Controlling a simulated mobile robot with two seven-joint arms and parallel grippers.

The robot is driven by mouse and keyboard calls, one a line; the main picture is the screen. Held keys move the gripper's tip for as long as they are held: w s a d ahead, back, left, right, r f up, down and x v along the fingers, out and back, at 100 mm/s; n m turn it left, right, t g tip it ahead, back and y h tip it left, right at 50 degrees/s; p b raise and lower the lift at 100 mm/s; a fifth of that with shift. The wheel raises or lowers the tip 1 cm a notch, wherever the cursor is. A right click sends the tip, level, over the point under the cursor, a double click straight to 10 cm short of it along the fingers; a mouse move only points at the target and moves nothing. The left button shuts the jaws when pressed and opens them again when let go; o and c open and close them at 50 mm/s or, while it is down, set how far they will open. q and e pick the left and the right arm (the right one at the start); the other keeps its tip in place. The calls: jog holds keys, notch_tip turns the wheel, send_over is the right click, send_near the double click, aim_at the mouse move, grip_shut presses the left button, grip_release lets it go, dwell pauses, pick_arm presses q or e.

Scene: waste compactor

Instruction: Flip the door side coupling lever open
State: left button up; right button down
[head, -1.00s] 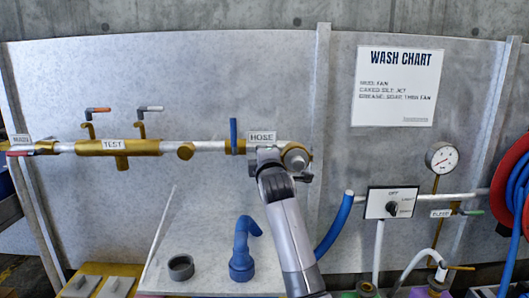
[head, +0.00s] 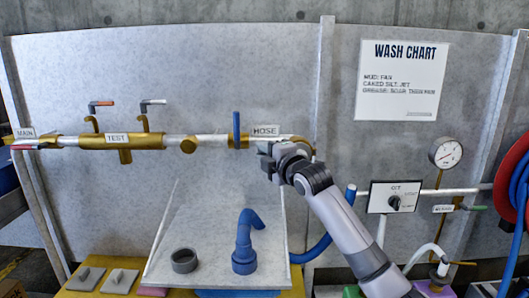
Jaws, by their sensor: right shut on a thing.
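The pipe runs across the grey panel to a brass coupling (head: 309,143) at its right end, just right of the HOSE label (head: 265,131). My right gripper (head: 264,149) is at this coupling, below the label, with its arm reaching up from the lower right. It is shut on a small part there, which looks like the coupling lever. The gripper and wrist hide most of that lever and much of the coupling, so I cannot tell the lever's exact angle. My left gripper is not in view.
A blue valve handle (head: 237,128) stands upright just left of the gripper. A blue elbow pipe (head: 246,243) and a dark ring (head: 184,261) sit on the grey tray (head: 212,278) below. A switch box (head: 394,197), a gauge (head: 446,153) and a red hose reel (head: 513,184) are at right.

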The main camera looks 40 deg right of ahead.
dwell(0.3)
jog(key=c, duration=1)
grip_release()
jog(key=s+a+b, duration=0.1)
jog(key=s, duration=0.6)
jog(key=shift+b, duration=0.4)
